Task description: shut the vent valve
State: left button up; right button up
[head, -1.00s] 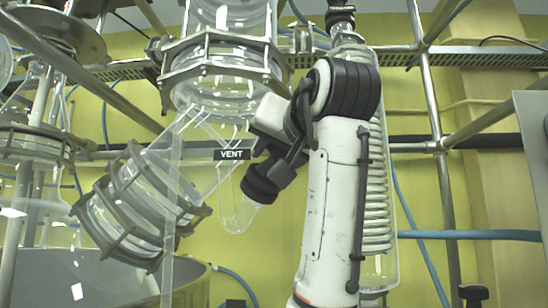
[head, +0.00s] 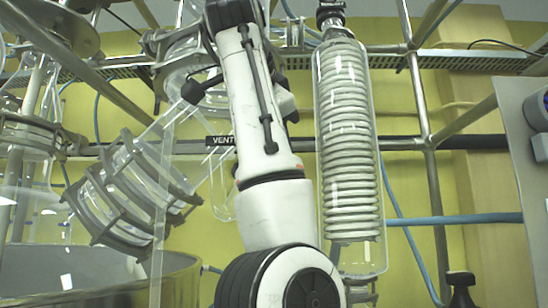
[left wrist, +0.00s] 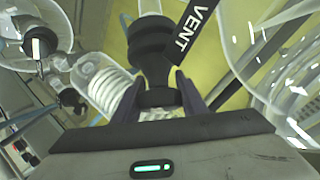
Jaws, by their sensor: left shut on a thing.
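The vent valve's black knob (left wrist: 152,42) is in the upper middle of the left wrist view, with the black VENT label (left wrist: 193,30) beside it. My left gripper (left wrist: 157,82) is shut on the knob's lower part, one dark finger on each side. There my arm hides the knob and most of my gripper. The knob's turned position cannot be told. My right gripper is not in view.
A glass coil condenser (head: 348,140) stands close right of my arm. A clamped glass joint (head: 132,195) slants at the left above a large metal vessel (head: 175,285). Metal frame poles (head: 425,110) and a grey panel (head: 525,120) are at the right.

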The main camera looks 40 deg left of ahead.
pick_arm(q)
jog(key=m+g+h, duration=0.1)
jog(key=m, duration=0.1)
jog(key=m+g+h, duration=0.1)
jog(key=m+h, duration=0.1)
jog(key=d+f+m+g+h, duration=0.1)
jog(key=m, duration=0.1)
jog(key=shift+s+h, duration=0.25)
jog(key=shift+h, duration=0.05)
jog(key=shift+d+f+m+p, duration=0.1)
jog(key=shift+m+p, duration=0.2)
dwell(0.3)
jog(key=o, duration=1.1)
jog(key=shift+c, duration=0.2)
